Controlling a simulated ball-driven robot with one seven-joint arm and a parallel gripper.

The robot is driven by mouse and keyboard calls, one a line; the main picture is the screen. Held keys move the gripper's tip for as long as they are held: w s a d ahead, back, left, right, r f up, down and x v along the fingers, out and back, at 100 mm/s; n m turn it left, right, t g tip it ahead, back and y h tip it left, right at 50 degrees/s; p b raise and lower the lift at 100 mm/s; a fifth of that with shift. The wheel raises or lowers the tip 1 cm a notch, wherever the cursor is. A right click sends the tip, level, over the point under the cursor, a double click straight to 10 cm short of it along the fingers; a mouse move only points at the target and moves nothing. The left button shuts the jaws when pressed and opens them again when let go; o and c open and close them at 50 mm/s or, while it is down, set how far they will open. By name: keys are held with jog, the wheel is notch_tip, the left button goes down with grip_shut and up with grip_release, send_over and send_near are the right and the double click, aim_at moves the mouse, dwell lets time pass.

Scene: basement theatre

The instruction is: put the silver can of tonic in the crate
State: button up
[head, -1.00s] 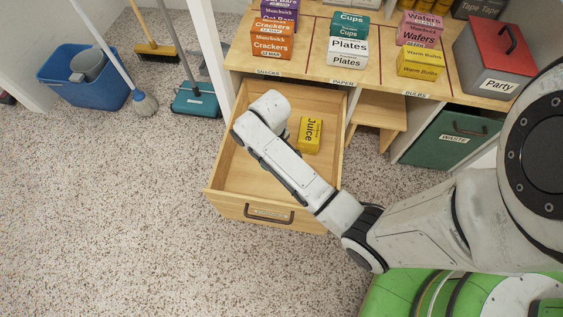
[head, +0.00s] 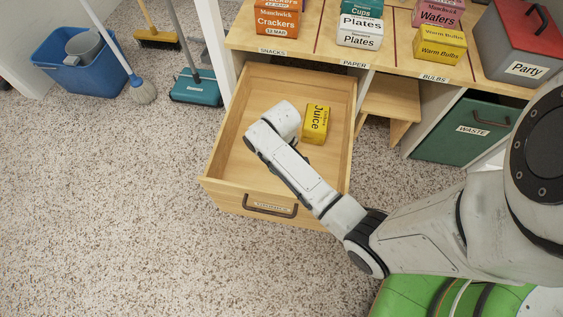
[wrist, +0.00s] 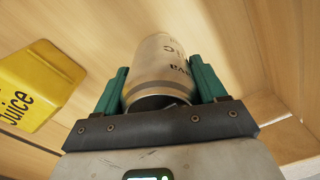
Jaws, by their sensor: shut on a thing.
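In the wrist view a silver can (wrist: 160,75) with dark lettering sits between the two green fingers of my gripper (wrist: 163,88), which is shut on it. Only part of its lettering shows. In the head view my arm reaches into the open wooden drawer (head: 265,226), and my wrist hides the fingers and the can. I cannot tell whether the can touches the drawer floor. No crate that I can make out is in view.
The shelf above holds boxes and a red-lidded party box (head: 520,40).

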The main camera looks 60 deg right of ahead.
jog(key=shift+f, duration=0.85)
jog(key=shift+f, duration=0.15)
jog(key=o, duration=1.3)
